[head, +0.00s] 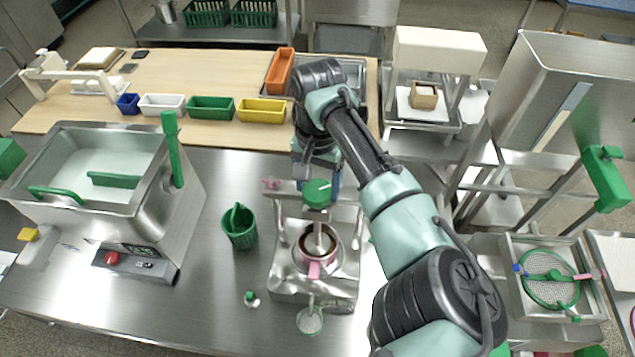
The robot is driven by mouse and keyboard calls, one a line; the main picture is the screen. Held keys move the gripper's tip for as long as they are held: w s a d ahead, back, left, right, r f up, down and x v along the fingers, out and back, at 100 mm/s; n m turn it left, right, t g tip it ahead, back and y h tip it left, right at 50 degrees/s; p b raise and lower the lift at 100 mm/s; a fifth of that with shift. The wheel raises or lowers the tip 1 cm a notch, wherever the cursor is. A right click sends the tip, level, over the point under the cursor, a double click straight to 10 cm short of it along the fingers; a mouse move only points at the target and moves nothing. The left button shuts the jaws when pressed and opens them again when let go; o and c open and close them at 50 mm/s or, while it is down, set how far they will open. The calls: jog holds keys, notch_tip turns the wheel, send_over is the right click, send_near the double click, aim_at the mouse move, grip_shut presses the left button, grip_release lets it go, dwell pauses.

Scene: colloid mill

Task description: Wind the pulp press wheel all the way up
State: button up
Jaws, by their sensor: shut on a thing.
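The pulp press (280,285) stands on the steel counter in the middle of the head view. Its wheel shows as a green round piece (317,193) on top of the screw, over the crossbar, with a small pink knob (272,184) to its left. My gripper (328,183) reaches down from behind, at the back right of the green piece. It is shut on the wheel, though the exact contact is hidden. Below the screw, a pink-rimmed pot (315,268) sits in the press, with dark brown content around the screw.
A green basket (239,227) stands left of the press, and a small strainer (310,321) lies in front. A large steel basin (60,200) is at the left. Colored bins, including a yellow one (262,110), line the wooden table behind. A steel hopper (560,100) is at the right.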

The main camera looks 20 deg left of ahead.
jog(key=n, duration=0.4)
jog(key=shift+n, duration=0.4)
jog(key=n, duration=0.4)
jog(key=shift+n, duration=0.3)
jog(key=n, duration=0.4)
jog(key=n+b, duration=0.1)
jog(key=n, duration=0.4)
jog(key=shift+r+n, duration=0.1)
jog(key=shift+n, duration=0.2)
jog(key=o, duration=1.3)
